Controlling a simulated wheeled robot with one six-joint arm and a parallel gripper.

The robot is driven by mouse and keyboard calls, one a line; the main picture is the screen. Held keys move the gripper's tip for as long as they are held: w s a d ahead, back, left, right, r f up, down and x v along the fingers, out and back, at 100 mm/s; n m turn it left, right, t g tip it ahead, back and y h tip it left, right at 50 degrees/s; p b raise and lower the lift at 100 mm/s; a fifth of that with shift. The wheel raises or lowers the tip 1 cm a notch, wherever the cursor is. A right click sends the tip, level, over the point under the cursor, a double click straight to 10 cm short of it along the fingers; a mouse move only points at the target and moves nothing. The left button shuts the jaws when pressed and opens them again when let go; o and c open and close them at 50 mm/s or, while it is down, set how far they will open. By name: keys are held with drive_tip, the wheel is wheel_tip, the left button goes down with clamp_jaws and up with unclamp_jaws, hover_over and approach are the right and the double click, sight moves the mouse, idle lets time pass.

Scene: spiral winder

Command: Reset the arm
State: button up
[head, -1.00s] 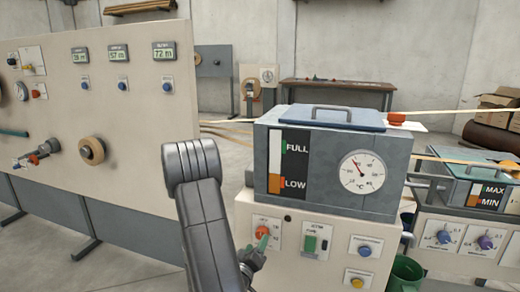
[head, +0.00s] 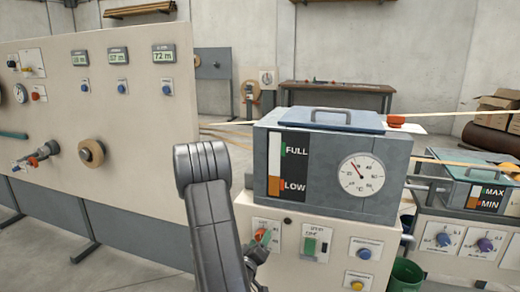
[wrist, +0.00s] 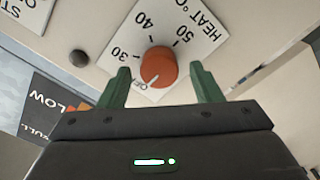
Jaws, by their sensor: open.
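The orange heat knob (wrist: 158,67) sits on a white dial plate marked "HEAT °C", with 30, 40 and 50 readable, upside down in the wrist view. Its white pointer mark aims at the low end of the scale, near a partly hidden "O…" label. My gripper (wrist: 160,72) is open, its two green fingers on either side of the knob with visible gaps. In the head view, the gripper (head: 259,246) is at the heat dial on the front of the tank cabinet, partly hidden behind my arm.
Above the dial stands the grey tank (head: 400,190) with a FULL/LOW level strip and a round thermometer. A beige panel (head: 130,130) stands left.

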drive_tip(key=v, duration=1.3)
drive_tip(key=x, duration=1.4)
drive_tip(key=shift+w+d, duration=0.15)
drive_tip(key=shift+w, duration=0.1)
drive_tip(key=shift+r+m, duration=0.1)
drive_tip(key=shift+m, duration=0.9)
drive_tip(key=m+p, duration=0.1)
drive_tip(key=m, duration=0.3)
drive_tip(key=shift+s+m+p, duration=0.1)
drive_tip(key=shift+m+p, duration=0.2)
drive_tip(key=shift+p, duration=0.1)
drive_tip(key=m+p, duration=0.3)
drive_tip(key=m, duration=0.2)
drive_tip(key=shift+m+p, duration=0.3)
drive_tip(key=shift+p, duration=0.05)
drive_tip(key=v, duration=0.4)
drive_tip(key=shift+b, duration=0.35)
drive_tip(key=shift+s+a, duration=0.25)
drive_tip(key=shift+s, duration=0.3)
